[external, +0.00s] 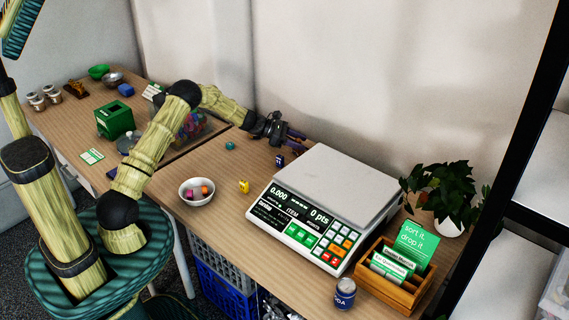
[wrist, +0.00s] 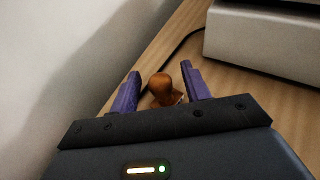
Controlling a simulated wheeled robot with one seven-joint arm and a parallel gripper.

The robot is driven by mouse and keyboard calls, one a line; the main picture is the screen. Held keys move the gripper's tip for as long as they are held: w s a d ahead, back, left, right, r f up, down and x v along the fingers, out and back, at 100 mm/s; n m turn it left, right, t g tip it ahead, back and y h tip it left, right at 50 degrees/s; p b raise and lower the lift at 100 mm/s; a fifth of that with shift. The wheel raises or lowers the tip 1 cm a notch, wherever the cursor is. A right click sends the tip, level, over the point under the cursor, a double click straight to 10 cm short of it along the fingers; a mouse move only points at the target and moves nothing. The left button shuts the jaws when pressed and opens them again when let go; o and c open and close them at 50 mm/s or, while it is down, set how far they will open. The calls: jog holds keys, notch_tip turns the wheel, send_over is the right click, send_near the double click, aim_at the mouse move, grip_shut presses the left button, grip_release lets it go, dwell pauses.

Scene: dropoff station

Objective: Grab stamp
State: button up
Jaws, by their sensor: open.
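The stamp (wrist: 160,86) shows in the wrist view as a rounded orange-brown wooden handle standing on the wooden table. It is between the two purple fingers of my gripper (wrist: 161,69), with a gap visible on each side. My gripper is open. The lower part of the stamp is partly hidden by the gripper body. In the external view my gripper (external: 296,142) reaches over the back of the table, left of the scale, and I cannot make out the stamp there.
A large scale (external: 349,180) stands just right of my gripper. A small dark blue object (external: 279,160) and a teal ball (external: 230,146) are close by. A white bowl (external: 197,199) and a yellow piece (external: 243,187) are nearer the front. The wall is close behind.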

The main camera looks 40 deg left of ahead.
aim_at(298, 139)
jog(key=shift+c, duration=0.5)
grip_shut()
jog(key=shift+r, duration=0.1)
notch_tip(298, 139, up, 18)
jog(key=p, duration=0.2)
dwell(0.6)
